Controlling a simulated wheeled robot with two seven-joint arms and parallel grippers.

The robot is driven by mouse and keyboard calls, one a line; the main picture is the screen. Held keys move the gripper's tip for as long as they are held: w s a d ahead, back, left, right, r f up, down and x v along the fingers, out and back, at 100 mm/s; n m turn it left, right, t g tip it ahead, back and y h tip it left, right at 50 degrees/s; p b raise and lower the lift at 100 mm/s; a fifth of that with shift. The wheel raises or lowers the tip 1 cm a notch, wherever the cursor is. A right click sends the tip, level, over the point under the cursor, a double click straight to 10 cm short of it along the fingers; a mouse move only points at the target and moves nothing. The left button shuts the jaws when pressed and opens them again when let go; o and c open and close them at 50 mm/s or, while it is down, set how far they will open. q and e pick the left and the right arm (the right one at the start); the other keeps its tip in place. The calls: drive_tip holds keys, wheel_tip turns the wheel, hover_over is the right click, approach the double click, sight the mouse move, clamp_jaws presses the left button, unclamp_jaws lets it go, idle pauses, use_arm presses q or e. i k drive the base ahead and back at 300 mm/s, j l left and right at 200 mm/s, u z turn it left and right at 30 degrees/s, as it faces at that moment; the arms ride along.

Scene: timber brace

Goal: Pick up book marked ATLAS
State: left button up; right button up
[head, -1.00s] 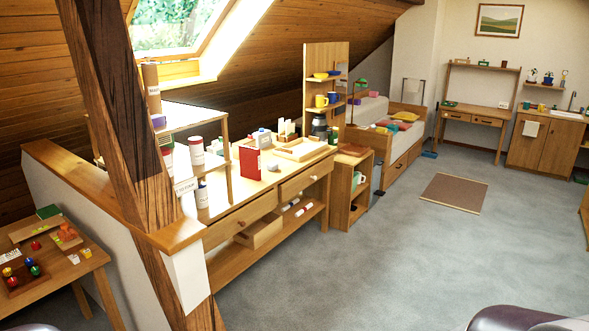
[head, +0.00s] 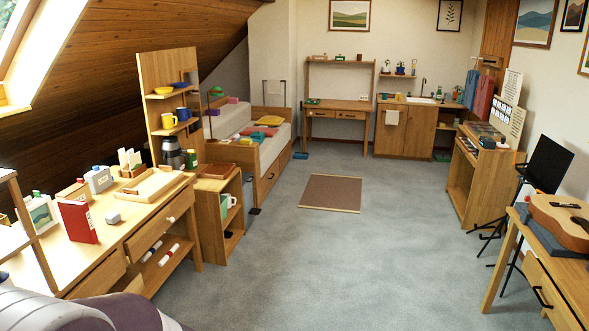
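I cannot read the word ATLAS on anything in the head view. A red upright book (head: 77,221) with a small pale mark stands on the long wooden desk (head: 150,212) at the left; its lettering is too small to read. Flat coloured items (head: 268,121), perhaps books or cloths, lie on the bed at the back. Neither of my grippers is in view; only a rounded grey part of my own arm shows at the bottom left.
A wooden tray (head: 152,186) and small boxes share the desk. A low cabinet (head: 219,207) stands beyond its end. A brown mat (head: 331,192) lies on open carpet. At the right are a black stand (head: 540,165) and a table with a guitar (head: 562,218).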

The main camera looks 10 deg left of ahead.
sight(76, 216)
drive_tip(key=i+u, duration=0.25)
drive_tip(key=i, duration=0.25)
drive_tip(key=i+l+u, duration=0.1)
drive_tip(key=i+u, duration=0.15)
drive_tip(key=i, duration=0.2)
drive_tip(key=i+l+u, duration=0.25)
drive_tip(key=i, duration=0.2)
drive_tip(key=j, duration=0.1)
